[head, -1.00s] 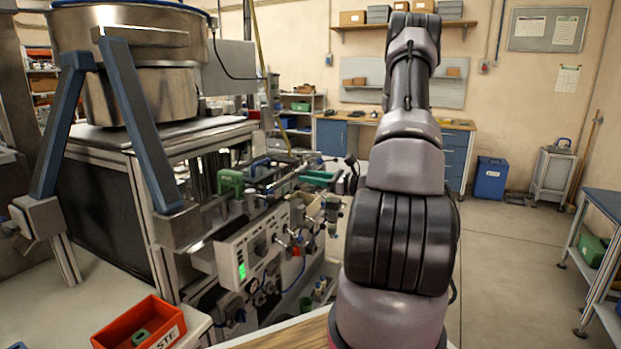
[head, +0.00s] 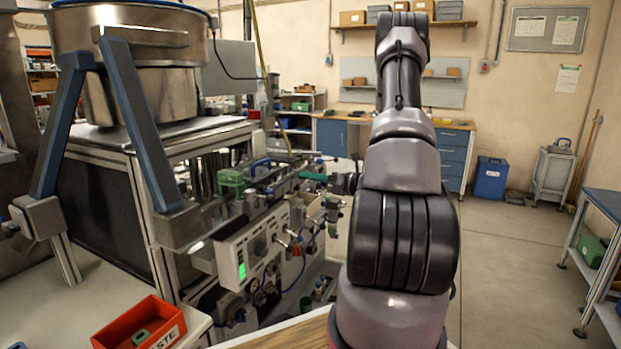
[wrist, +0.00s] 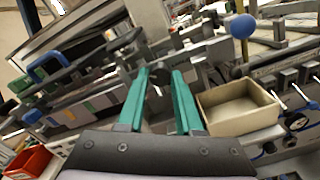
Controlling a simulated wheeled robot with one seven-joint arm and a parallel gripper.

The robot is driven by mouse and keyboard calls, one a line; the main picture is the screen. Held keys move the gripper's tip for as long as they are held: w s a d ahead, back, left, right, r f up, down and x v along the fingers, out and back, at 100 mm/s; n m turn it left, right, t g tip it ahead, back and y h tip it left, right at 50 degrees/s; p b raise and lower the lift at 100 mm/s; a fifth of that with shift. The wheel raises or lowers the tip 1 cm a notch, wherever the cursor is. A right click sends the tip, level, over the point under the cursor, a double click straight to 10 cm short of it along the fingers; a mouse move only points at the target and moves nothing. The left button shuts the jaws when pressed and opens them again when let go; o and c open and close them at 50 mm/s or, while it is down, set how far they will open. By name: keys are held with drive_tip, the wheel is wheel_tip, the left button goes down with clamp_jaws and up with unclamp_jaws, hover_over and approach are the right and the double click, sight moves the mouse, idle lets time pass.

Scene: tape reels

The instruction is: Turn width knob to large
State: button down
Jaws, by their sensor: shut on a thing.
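In the wrist view, the two teal fingers of my gripper (wrist: 161,77) reach forward over the machine. They are closed on a small dark round knob (wrist: 160,76) that sits between their tips. I take it to be the width knob; no scale or marking on it can be read, so its setting cannot be told. In the head view, the teal fingers of my gripper (head: 313,176) show at the machine's far end, left of my arm. The knob itself cannot be made out there.
A beige open box (wrist: 238,108) sits just right of the fingers. A blue ball (wrist: 243,26) stands above it, and a blue handle (wrist: 48,68) is at the left. In the head view, a red bin (head: 139,323) stands at the front left, and open floor lies right of my arm.

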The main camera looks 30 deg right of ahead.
drive_tip(key=shift+d+m, duration=0.1)
drive_tip(key=shift+m, duration=13.8)
drive_tip(key=shift+f, duration=0.1)
drive_tip(key=c, duration=0.6)
unclamp_jaws()
drive_tip(key=v, duration=1)
drive_tip(key=shift+s+d, duration=0.25)
drive_tip(key=shift+s, duration=0.1)
